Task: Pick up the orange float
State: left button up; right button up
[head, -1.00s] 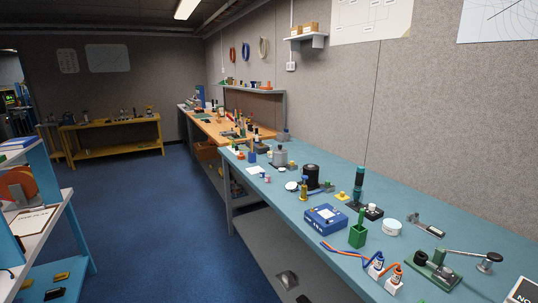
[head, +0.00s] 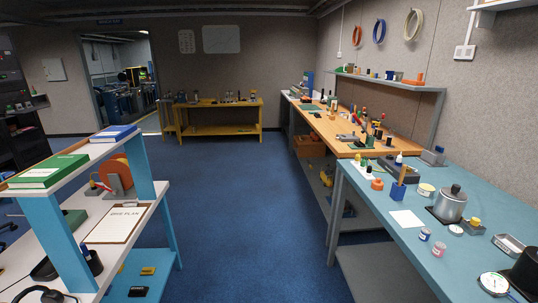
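I cannot single out the orange float with certainty. A small orange object (head: 377,184) sits on the near left corner of the teal bench (head: 405,235) in the head view, beside a blue holder. Another small orange piece (head: 420,77) is at the right end of the wall shelf. Both are too small to identify surely. Neither of my grippers shows in the head view.
A white and blue rack (head: 155,165) with binders, a clipboard (head: 113,222) and an orange reel stands at the left. An orange-topped bench (head: 345,125) adjoins the teal bench. A yellow bench (head: 215,112) is at the back. Blue floor (head: 240,210) lies open between.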

aim_at(314, 136)
jog(key=i+u, duration=0.2)
jog(key=i, duration=5.75)
jog(key=i+z, duration=0.1)
jog(key=i, duration=0.85)
jog(key=i+z, duration=0.1)
jog(key=i, duration=0.9)
jog(key=i+j+z, duration=0.1)
jog(key=i, duration=0.85)
jog(key=i+z, duration=0.4)
jog(key=i+j+z, duration=0.1)
jog(key=i+z, duration=0.35)
jog(key=i+j+z, duration=0.8)
jog(key=i+l, duration=0.05)
jog(key=l, duration=0.05)
